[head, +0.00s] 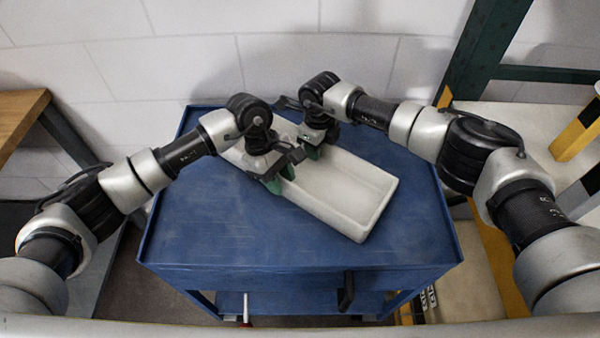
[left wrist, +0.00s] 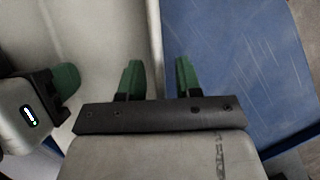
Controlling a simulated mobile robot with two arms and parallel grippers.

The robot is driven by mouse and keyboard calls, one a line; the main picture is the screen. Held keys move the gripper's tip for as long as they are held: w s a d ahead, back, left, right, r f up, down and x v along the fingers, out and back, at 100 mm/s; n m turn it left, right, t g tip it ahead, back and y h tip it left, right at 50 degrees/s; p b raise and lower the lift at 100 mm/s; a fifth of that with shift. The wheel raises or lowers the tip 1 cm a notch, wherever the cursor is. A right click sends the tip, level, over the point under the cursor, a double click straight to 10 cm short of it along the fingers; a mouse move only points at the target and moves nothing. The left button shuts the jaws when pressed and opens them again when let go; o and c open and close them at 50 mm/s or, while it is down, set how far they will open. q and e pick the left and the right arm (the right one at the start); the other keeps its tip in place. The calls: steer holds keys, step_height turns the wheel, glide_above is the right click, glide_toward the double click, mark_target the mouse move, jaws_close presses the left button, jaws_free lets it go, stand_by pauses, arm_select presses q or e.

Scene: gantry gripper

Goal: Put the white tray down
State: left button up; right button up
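The white tray (head: 345,190) is long and shallow and appears to rest on the blue cart top (head: 215,225), lying diagonally. My left gripper (head: 280,180) is at the tray's near long side. In the left wrist view, its green fingers (left wrist: 159,78) stand apart on either side of the tray's wall (left wrist: 155,40), with a gap to the right finger. My right gripper (head: 322,144) is at the far long side, its green fingers seeming apart. One of them shows in the left wrist view (left wrist: 66,80). Both grippers hide the tray's middle; I see no contact with the wall.
Bare cart top lies left of and in front of the tray. A black handle (head: 346,292) is on the cart's front. A wooden table (head: 20,115) stands at the left, a dark green frame (head: 485,45) at the right. A white brick wall is behind.

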arm_select(q)
steer(key=v, duration=1.1)
steer(key=shift+a+r, duration=0.15)
steer(key=shift+r, duration=0.2)
arm_select(e)
step_height(320, 180, up, 12)
arm_select(q)
steer(key=shift+w, duration=0.1)
arm_select(e)
steer(key=shift+f, duration=0.1)
